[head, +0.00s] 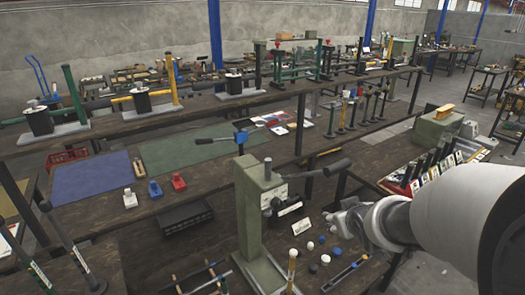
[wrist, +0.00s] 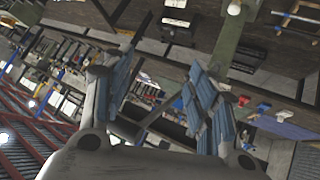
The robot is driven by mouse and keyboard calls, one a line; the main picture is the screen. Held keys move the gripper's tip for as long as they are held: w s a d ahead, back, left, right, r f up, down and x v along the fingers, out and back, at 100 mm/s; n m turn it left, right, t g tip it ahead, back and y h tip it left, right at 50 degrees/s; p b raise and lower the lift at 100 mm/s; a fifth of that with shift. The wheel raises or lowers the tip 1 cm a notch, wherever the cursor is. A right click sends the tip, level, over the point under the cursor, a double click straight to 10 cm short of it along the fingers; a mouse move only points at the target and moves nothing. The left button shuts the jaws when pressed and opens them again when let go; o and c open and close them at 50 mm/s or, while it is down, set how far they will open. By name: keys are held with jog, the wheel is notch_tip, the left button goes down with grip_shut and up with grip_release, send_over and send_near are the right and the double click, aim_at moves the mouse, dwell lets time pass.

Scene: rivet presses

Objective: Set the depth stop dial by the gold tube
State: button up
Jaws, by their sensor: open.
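A green press (head: 250,205) with a black lever (head: 325,169) stands on the near bench, left of my gripper. A slim gold tube (head: 292,268) stands upright in front of it; its foot is cut off by the picture edge. I cannot make out the depth stop dial clearly. My gripper (head: 343,217) is to the right of the press and above the bench, apart from both press and tube. In the wrist view my gripper (wrist: 162,92) has its two blue-padded fingers spread, with nothing held between them.
Small white, blue and black knobs (head: 311,246) lie on the bench below my gripper. A rack of black-handled tools (head: 430,165) is at the right. Behind are a blue mat (head: 92,184), a green mat (head: 185,145) and a bench with several small presses. Some bench top behind the press is clear.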

jog(key=w+f+n+t+y+p, duration=0.1)
jog(key=w+f+y+p, duration=0.15)
jog(key=w, duration=0.35)
jog(key=t+y+p, duration=0.5)
jog(key=y+p, duration=0.3)
send_near(279, 206)
jog(key=shift+n, duration=0.4)
jog(key=b+x, duration=0.1)
jog(key=x, duration=0.8)
jog(key=shift+a, duration=0.1)
jog(key=shift+c, duration=0.6)
jog(key=c, duration=1)
